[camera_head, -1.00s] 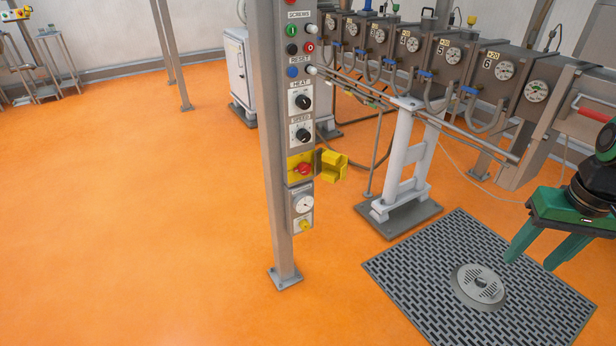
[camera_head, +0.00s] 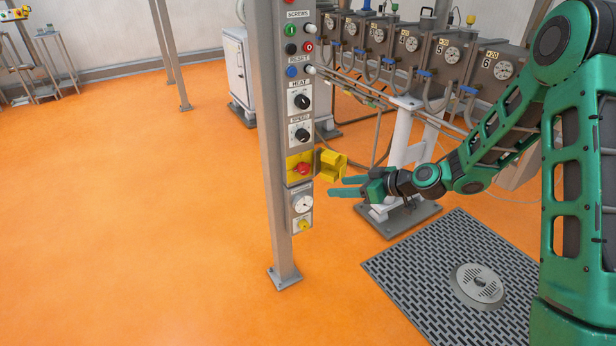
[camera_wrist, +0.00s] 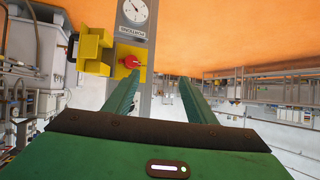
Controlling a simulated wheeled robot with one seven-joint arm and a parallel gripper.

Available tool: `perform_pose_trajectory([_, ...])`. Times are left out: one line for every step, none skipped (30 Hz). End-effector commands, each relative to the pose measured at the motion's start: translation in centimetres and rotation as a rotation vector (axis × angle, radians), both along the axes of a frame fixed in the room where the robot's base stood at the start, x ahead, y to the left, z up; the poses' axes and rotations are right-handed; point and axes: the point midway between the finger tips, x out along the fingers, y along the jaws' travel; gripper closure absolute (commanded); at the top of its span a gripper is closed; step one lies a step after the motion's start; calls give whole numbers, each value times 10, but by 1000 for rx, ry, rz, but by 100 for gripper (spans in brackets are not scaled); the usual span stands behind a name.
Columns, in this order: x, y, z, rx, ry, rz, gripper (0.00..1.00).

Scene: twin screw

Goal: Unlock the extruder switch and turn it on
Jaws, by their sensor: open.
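The switch is a red knob (camera_head: 303,169) on a yellow plate (camera_head: 293,162) low on the grey control post. A yellow hinged block (camera_head: 331,164), which looks like a swung-open cover or lock, sticks out to the right of the plate. My gripper (camera_head: 338,186) is open and empty, just right of the post and below the yellow block, apart from both. In the wrist view the red knob (camera_wrist: 131,62) and yellow block (camera_wrist: 93,48) lie beyond the fingertips (camera_wrist: 158,78), toward the left finger. Nothing is between the fingers.
Above the switch are black dials (camera_head: 302,135) and several push buttons. Below it is a round gauge (camera_head: 304,203) with a small yellow knob (camera_head: 304,224). A white machine support (camera_head: 405,135) stands behind my wrist. The orange floor left of the post is free.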

Motion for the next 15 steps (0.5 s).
perform_pose_trajectory([6, 15, -8, 47, -25, 3, 49])
perform_pose_trajectory([11, 22, -9, 75, -46, 0, 49])
perform_pose_trajectory([17, 31, -11, 110, -74, -7, 49])
perform_pose_trajectory([21, 38, -13, 137, -92, -15, 49])
perform_pose_trajectory([25, 44, -15, 163, -111, -24, 49])
perform_pose_trajectory([30, 50, -18, 197, -133, -39, 49])
perform_pose_trajectory([34, 55, -20, 222, -149, -53, 49])
perform_pose_trajectory([38, 59, -22, 247, -165, -70, 49])
perform_pose_trajectory([44, 63, -26, 277, -182, -95, 49])
perform_pose_trajectory([47, 65, -29, 299, -195, -116, 49])
perform_pose_trajectory([51, 67, -33, 320, -207, -138, 49])
perform_pose_trajectory([56, 69, -38, 345, -218, -169, 49])
perform_pose_trajectory([59, 69, -42, 361, -227, -194, 49])
perform_pose_trajectory([62, 69, -46, 377, -234, -219, 49])
perform_pose_trajectory([66, 69, -52, 395, -240, -252, 49])
